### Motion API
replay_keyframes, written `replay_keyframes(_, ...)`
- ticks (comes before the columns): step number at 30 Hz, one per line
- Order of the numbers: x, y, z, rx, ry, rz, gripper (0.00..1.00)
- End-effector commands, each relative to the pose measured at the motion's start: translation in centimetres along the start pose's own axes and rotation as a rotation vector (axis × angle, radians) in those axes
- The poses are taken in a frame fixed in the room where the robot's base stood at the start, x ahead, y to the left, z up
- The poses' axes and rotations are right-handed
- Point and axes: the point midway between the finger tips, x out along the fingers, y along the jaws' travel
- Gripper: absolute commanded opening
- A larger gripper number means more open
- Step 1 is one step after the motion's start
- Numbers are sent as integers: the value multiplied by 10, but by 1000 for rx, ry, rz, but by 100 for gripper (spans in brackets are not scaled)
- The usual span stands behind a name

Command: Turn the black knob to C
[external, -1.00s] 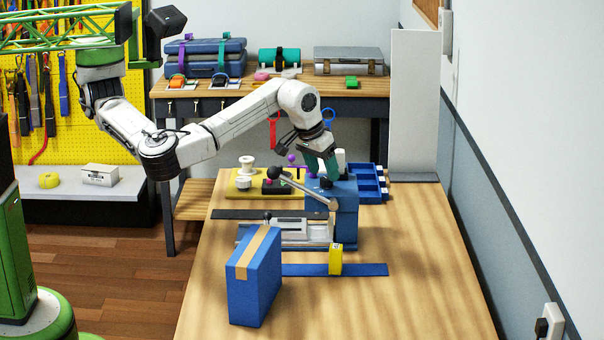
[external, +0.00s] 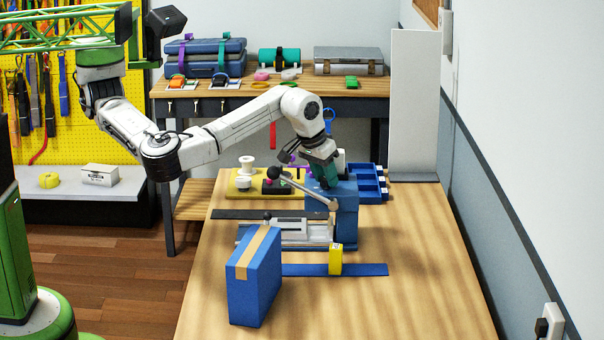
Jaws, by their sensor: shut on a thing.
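A blue machine box (external: 346,222) stands on the wooden table. A black knob shows on its top in the earlier picture; now my gripper covers it almost wholly. My gripper (external: 325,184) points down at the box top, its fingers shut on the black knob. The knob's marks, including C, are too small or hidden, so I cannot tell which way it points. A metal lever (external: 308,191) with a black ball end (external: 273,172) slants up to the left from the box's side.
A blue box with a tan strap (external: 254,275) stands in front. A yellow block (external: 335,260) is on a blue strap (external: 365,269). A yellow board (external: 240,184) with spools lies behind to the left, a blue tray (external: 371,187) behind to the right. The table's right side is clear.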

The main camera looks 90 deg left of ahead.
Motion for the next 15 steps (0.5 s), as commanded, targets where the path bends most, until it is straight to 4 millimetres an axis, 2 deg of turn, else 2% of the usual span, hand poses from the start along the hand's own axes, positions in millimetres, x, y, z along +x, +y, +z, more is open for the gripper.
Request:
replay_keyframes(1, 0, 0, 0, 0, 0, 0, 14)
replay_keyframes(4, 0, 0, 0, 0, 0, 0, 5)
replay_keyframes(15, -2, 0, -2, -60, 1, -30, 5)
